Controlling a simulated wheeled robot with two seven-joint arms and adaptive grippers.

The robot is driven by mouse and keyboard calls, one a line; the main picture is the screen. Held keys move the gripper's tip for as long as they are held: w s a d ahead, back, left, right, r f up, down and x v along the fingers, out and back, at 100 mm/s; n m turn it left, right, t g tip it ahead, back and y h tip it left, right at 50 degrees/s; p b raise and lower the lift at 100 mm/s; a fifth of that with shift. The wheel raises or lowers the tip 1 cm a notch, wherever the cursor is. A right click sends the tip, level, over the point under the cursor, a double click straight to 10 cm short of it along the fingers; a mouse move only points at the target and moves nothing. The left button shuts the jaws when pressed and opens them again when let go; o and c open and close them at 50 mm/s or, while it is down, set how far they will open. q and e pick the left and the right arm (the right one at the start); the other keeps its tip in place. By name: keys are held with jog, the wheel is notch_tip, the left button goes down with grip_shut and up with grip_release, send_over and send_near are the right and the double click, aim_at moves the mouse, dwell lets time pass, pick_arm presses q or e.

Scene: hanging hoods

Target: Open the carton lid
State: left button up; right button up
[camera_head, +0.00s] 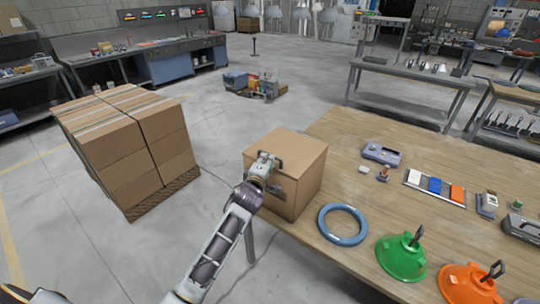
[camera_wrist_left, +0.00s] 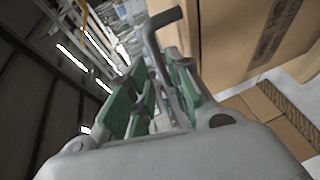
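The brown carton (camera_head: 305,160) stands at the near left corner of the wooden table, its lid (camera_head: 290,143) lying flat and closed. My left gripper (camera_head: 268,165) is at the carton's near left upper edge, in front of its side. In the left wrist view the fingers with green pads (camera_wrist_left: 160,95) are apart, with a gap between them. A dark grey bent handle (camera_wrist_left: 160,35) shows by the fingertips, close to the carton wall (camera_wrist_left: 235,45). I cannot tell whether the pads touch it. My right gripper is not in view.
A blue ring (camera_head: 343,225), a green hood (camera_head: 401,258) and an orange hood (camera_head: 468,286) lie on the wooden table (camera_head: 350,160) right of the carton. Stacked boxes (camera_head: 130,150) stand on a pallet at left.

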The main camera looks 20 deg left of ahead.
pick_arm(q)
jog(key=shift+w+a+f+p, duration=0.1)
jog(key=shift+w+f+p, duration=0.05)
jog(key=shift+w, duration=0.75)
jog(key=shift+w+f+p, duration=0.15)
jog(key=shift+w+f, duration=0.05)
jog(key=shift+w, duration=0.75)
jog(key=shift+w+a+f+p, duration=0.1)
jog(key=shift+w+f+p, duration=0.05)
jog(key=shift+w, duration=0.75)
jog(key=shift+c, duration=0.2)
grip_shut()
